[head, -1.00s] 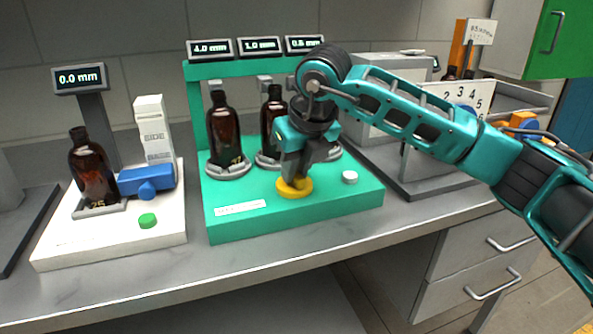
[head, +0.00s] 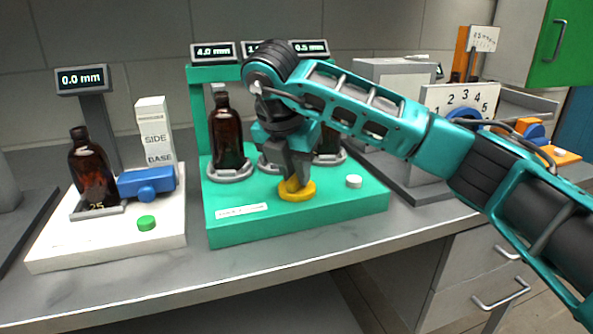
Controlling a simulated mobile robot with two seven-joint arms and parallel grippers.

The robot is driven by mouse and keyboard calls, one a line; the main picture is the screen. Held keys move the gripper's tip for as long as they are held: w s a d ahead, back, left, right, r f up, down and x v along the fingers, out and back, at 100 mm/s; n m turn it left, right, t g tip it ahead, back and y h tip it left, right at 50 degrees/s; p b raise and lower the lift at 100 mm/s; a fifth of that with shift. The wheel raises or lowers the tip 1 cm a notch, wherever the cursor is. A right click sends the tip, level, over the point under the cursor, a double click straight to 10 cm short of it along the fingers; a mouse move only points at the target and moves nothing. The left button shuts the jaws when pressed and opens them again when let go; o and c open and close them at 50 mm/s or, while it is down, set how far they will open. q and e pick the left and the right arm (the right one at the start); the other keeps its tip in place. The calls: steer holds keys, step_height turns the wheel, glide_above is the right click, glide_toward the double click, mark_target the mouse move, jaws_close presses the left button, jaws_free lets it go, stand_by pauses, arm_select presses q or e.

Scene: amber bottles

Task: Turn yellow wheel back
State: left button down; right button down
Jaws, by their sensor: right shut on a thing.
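The yellow wheel (head: 298,193) lies flat on the top of the green station (head: 230,232), near its front right. My right gripper (head: 293,184) reaches down from above and is shut on the wheel's raised grip. Its fingers hide part of the wheel. An amber bottle (head: 227,135) stands upright in a grey ring holder at the station's left. The middle bottle is hidden behind my gripper, and the right one is mostly hidden. The displays above read 4.0 mm (head: 213,51) and 0.5 mm (head: 309,47); the middle one is partly covered. My left gripper is not in view.
A white button (head: 354,181) sits right of the wheel. At left, a white station (head: 60,240) holds an amber bottle (head: 91,172), a blue clamp (head: 147,184) and a green button (head: 146,223); its display (head: 82,78) reads 0.0 mm. A numbered panel (head: 460,100) stands at right.

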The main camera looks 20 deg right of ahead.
steer(key=m, duration=0.1)
steer(key=m+p, duration=0.1)
steer(key=shift+a+r+m+g+h, duration=0.1)
steer(key=shift+r+m+g+h, duration=0.1)
steer(key=shift+m+g+h, duration=0.2)
steer(key=m+g+p, duration=0.1)
steer(key=m, duration=0.1)
steer(key=shift+w+m+p, duration=0.1)
steer(key=shift+m+p, duration=0.2)
steer(key=shift+p, duration=0.1)
steer(key=shift+m+h, duration=0.3)
steer(key=shift+m, duration=0.1)
steer(key=shift+w+m+g+p, duration=0.1)
steer(key=shift+m+g+p, duration=0.5)
steer(key=shift+m+p, duration=0.5)
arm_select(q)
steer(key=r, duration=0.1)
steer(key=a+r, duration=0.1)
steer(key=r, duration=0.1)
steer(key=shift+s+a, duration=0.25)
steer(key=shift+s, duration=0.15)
arm_select(e)
steer(key=shift+f+m, duration=0.1)
steer(key=shift+m, duration=0.3)
steer(key=c, duration=1)
jaws_free()
steer(key=shift+f, duration=0.1)
steer(key=shift+c, duration=0.2)
